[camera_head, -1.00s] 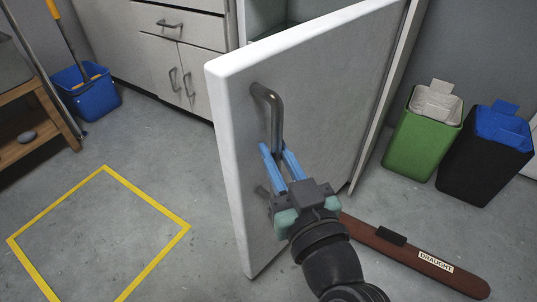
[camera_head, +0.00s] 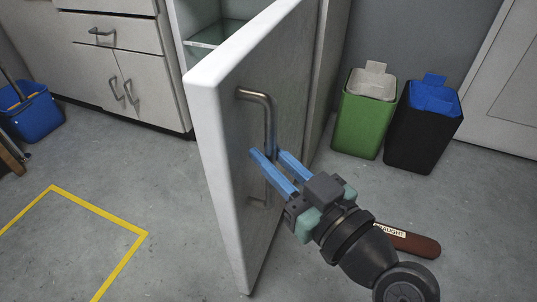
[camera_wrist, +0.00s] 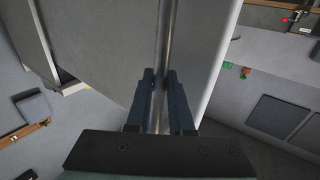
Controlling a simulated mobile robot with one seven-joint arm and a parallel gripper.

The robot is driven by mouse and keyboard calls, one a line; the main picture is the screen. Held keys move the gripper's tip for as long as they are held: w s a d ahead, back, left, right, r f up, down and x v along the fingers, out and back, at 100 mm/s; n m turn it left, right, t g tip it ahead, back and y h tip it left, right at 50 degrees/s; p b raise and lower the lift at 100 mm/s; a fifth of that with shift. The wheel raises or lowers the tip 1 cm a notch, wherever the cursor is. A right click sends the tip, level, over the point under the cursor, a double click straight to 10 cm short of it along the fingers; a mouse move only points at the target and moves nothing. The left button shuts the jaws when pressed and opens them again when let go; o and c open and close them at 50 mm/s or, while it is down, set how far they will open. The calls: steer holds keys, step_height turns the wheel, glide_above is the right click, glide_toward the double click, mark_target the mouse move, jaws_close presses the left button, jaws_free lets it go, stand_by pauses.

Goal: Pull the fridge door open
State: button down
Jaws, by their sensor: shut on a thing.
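The fridge door (camera_head: 222,150) is a white slab that stands open, swung out from the fridge. The fridge interior with a glass shelf (camera_head: 218,32) shows behind it. A grey bar handle (camera_head: 262,98) is fixed upright on the door's outer face. My gripper (camera_head: 268,158) has blue fingers on either side of the handle's lower part and is shut on it. In the wrist view the handle (camera_wrist: 164,45) runs between the two dark fingers (camera_wrist: 160,85). The fingers partly hide the handle's lower part.
A brown draught excluder (camera_head: 410,242) lies on the floor behind my arm. A green bin (camera_head: 358,125) and a black bin (camera_head: 422,135) stand at the right wall. Cabinets (camera_head: 140,70) and a blue bucket (camera_head: 32,115) are at left. The floor in a yellow outline (camera_head: 100,213) is clear.

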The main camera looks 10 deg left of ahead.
steer(key=c, duration=0.8)
jaws_free()
steer(key=shift+w+d, duration=0.1)
steer(key=p+v, duration=0.4)
steer(key=v, duration=0.9)
